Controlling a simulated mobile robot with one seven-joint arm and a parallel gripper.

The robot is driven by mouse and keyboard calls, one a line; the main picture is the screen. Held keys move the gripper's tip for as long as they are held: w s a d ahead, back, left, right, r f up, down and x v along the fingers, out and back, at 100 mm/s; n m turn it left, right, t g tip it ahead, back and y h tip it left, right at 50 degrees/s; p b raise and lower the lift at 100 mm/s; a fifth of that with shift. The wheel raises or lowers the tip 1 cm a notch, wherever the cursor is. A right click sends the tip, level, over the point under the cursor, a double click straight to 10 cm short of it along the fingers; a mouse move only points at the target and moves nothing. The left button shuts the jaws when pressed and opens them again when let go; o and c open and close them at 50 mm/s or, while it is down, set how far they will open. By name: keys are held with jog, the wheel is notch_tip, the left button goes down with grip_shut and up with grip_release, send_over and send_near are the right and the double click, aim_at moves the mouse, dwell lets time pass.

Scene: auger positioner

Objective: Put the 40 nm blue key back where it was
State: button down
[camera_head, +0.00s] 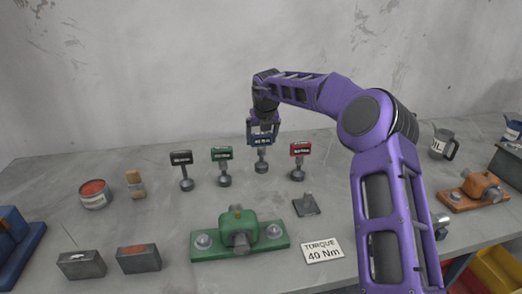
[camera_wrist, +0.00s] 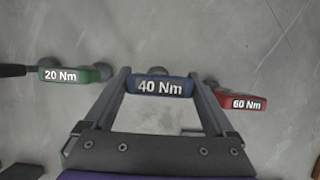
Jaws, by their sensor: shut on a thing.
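My gripper (camera_head: 262,128) comes down from above and is shut on the blue key's head; one finger shows at each side of the label in the wrist view. A card (camera_head: 322,250) reads TORQUE 40 Nm.
The green 20 Nm key (camera_head: 222,154) stands to the left and the red 60 Nm key (camera_head: 299,150) to the right, both close by. A black key (camera_head: 181,159) is further left. A green bolted block (camera_head: 240,235) and a small dark stand (camera_head: 307,206) lie in front.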

aim_at(261, 146)
jog(key=shift+f, duration=1.95)
grip_release()
jog(key=a+v, duration=0.1)
jog(key=v, duration=1.1)
jog(key=shift+d, duration=0.45)
jog(key=shift+w, duration=0.1)
